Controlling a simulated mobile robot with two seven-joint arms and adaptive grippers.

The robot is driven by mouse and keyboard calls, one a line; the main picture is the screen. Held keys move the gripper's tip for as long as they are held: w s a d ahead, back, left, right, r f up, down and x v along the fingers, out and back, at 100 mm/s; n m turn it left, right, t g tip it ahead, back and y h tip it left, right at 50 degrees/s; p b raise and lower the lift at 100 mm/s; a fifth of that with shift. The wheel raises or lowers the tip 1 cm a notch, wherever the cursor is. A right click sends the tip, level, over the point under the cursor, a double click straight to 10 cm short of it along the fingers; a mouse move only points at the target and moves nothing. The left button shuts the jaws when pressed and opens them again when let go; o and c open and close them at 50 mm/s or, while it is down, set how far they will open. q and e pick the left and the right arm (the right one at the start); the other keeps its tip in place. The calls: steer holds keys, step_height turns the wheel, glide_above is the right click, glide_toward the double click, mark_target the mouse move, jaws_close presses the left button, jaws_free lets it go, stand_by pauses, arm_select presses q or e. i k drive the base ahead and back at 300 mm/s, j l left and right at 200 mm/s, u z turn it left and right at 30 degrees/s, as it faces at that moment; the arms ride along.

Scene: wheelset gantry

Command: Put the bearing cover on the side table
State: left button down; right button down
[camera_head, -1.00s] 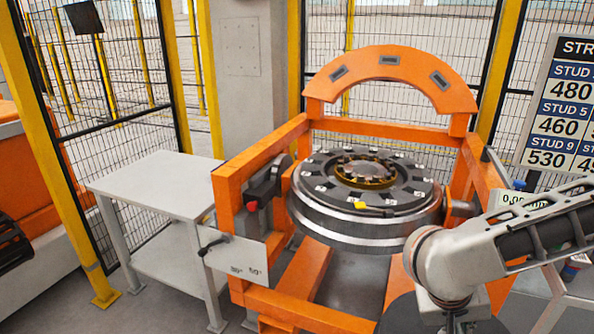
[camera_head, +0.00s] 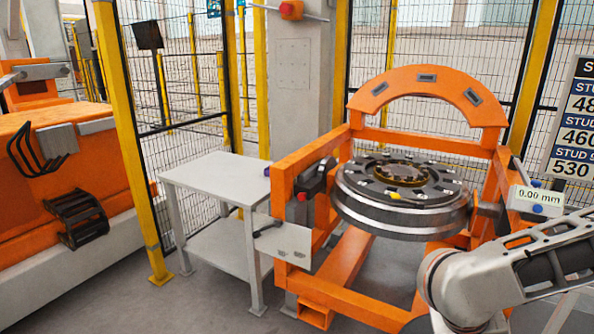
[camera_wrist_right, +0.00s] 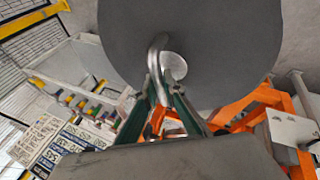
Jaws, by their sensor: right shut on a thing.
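The bearing cover (camera_wrist_right: 215,45) is a large dark grey disc with a bent metal handle (camera_wrist_right: 155,58), filling the top of the right wrist view. My right gripper (camera_wrist_right: 160,90) is shut on that handle. In the head view my right arm comes in at the lower right, and its gripper is out of the picture. My left gripper is not in view.
The orange gantry frame (camera_head: 340,285) holds a round wheelset hub (camera_head: 400,220) right of the table. A white plate (camera_head: 283,242) sticks out from it near the table's right front. A yellow fence post (camera_head: 128,140) and orange machine (camera_head: 60,170) stand left. Grey floor lies clear in front.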

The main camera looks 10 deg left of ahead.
mark_target(226, 177)
steer(key=j+u, duration=0.1)
steer(key=u, duration=1.1)
steer(key=i+l, duration=0.1)
steer(key=i, duration=0.5)
steer(key=i+l, duration=0.15)
steer(key=i, duration=0.4)
steer(key=i+l, duration=0.1)
steer(key=i, duration=0.5)
steer(key=i+l+u, duration=0.1)
steer(key=i, duration=0.5)
steer(key=i+l, duration=0.15)
steer(key=i, duration=0.45)
steer(key=i+l, duration=0.2)
steer(key=i, duration=0.35)
